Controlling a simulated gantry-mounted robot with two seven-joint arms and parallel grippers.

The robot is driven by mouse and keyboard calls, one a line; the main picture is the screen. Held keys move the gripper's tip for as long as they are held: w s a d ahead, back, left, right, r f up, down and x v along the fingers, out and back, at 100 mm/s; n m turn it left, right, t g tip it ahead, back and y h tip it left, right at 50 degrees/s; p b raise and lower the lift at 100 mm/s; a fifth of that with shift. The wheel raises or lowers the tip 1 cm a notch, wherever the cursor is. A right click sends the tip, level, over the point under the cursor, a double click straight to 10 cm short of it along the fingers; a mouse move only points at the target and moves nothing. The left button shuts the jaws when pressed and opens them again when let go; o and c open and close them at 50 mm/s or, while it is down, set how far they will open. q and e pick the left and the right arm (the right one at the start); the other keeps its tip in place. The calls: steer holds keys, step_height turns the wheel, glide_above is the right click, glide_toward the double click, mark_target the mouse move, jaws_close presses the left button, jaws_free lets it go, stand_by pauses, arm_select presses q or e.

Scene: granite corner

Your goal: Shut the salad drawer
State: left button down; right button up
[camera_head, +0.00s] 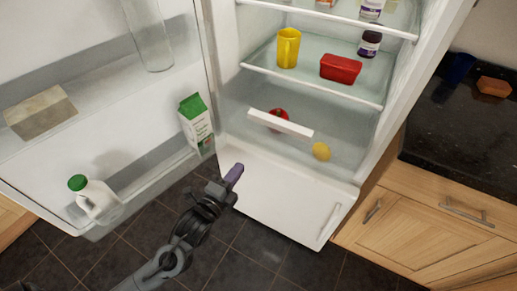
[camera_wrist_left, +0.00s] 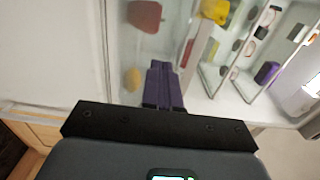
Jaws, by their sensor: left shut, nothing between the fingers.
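The salad drawer is the clear bin low in the open fridge, with a white front bar (camera_head: 281,124). A red round item (camera_head: 279,114) shows behind the bar and a yellow lemon-like item (camera_head: 321,151) to its right. The drawer's clear walls are hard to make out, so I cannot tell how far out it stands. My left gripper (camera_head: 234,173) is shut and empty, with purple fingertips, in front of the fridge, below and left of the bar. In the left wrist view its fingers (camera_wrist_left: 161,82) are together, beside the yellow item (camera_wrist_left: 132,79). My right gripper is not in view.
The fridge door (camera_head: 120,150) stands wide open at the left, holding a carton (camera_head: 196,121) and a milk bottle (camera_head: 95,196). A yellow mug (camera_head: 289,47) and red box (camera_head: 340,69) stand on the shelf above. A white lower door (camera_head: 280,195) is shut. Wooden cabinets (camera_head: 430,215) flank the right.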

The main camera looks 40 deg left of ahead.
mark_target(264, 134)
arm_select(q)
steer(key=w, duration=0.4)
steer(key=w+a+b, duration=0.1)
steer(key=w, duration=0.3)
steer(key=w+b, duration=0.1)
steer(key=w, duration=0.3)
steer(key=shift+w+a+f, duration=0.1)
steer(key=shift+w+a, duration=0.1)
steer(key=shift+w, duration=0.75)
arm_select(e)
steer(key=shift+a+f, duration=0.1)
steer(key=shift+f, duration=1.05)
arm_select(q)
steer(key=shift+a, duration=0.1)
